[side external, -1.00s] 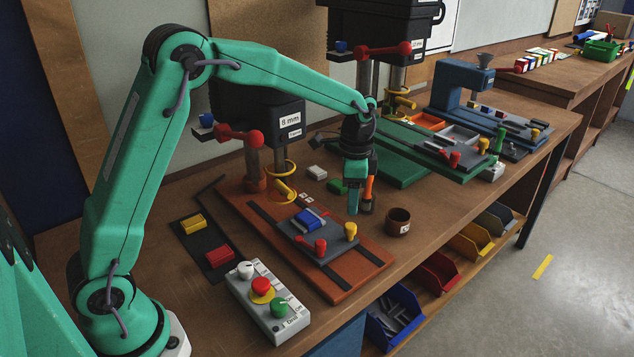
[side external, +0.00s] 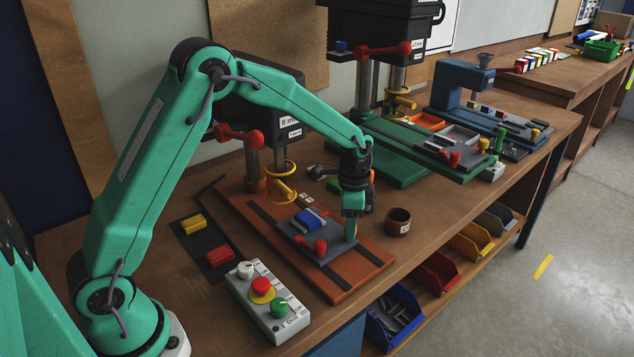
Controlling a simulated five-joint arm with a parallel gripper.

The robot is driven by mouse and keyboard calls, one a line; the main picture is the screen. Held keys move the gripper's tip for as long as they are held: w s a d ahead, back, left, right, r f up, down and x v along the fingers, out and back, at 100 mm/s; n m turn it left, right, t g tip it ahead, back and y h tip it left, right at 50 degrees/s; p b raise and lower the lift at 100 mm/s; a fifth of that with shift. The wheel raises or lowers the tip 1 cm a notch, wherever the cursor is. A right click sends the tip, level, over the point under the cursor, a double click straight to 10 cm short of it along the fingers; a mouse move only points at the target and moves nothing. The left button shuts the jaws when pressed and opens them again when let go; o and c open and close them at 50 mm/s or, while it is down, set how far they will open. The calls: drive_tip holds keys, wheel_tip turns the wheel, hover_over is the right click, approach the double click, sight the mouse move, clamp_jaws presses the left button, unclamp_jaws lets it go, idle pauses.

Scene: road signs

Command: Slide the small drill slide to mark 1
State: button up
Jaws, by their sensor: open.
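The small drill (side external: 285,125) with its label stands on an orange-brown base (side external: 346,286). Its grey slide (side external: 312,247) lies on the base across dark rails and carries a blue block (side external: 308,220) and a red knob (side external: 320,247). The slide's yellow knob is mostly hidden behind my gripper (side external: 351,236). My gripper points down at the slide's right end, open, with its fingers around or just in front of the yellow knob; I cannot tell which. Mark 1 cannot be made out.
A brown cup (side external: 398,222) stands just right of my gripper. A control box (side external: 267,303) with red and green buttons is in front at left. Yellow (side external: 193,224) and red blocks (side external: 220,255) lie on a dark mat. A larger green drill stands behind.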

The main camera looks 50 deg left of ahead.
clamp_jaws()
hover_over(325, 220)
drive_tip(key=shift+a, duration=0.1)
idle(0.4)
unclamp_jaws()
